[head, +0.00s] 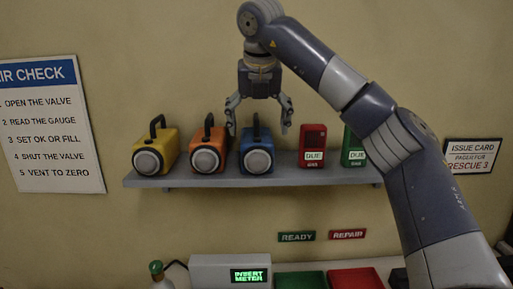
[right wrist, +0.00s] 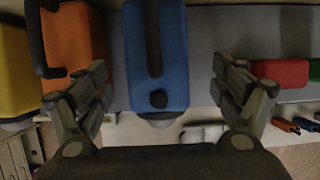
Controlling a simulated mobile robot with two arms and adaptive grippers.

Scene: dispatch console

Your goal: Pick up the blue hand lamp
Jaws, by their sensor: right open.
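The blue hand lamp (head: 256,152) stands on the wall shelf (head: 285,172), between an orange lamp and a red meter. It has a black top handle and a round pale lens facing out. My right gripper (head: 259,126) is open above it, its fingers pointing down to either side of the handle. In the right wrist view the blue lamp (right wrist: 157,60) lies between and beyond the open fingers (right wrist: 163,97), with its dark handle running along its top. I see no contact. My left gripper is in neither view.
An orange lamp (head: 209,150) stands close left of the blue one, with a yellow lamp (head: 154,151) farther left. A red meter (head: 313,144) and a green meter (head: 353,148) stand to the right. Below are a grey display box (head: 215,270), a green tray (head: 300,280) and a red tray (head: 355,279).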

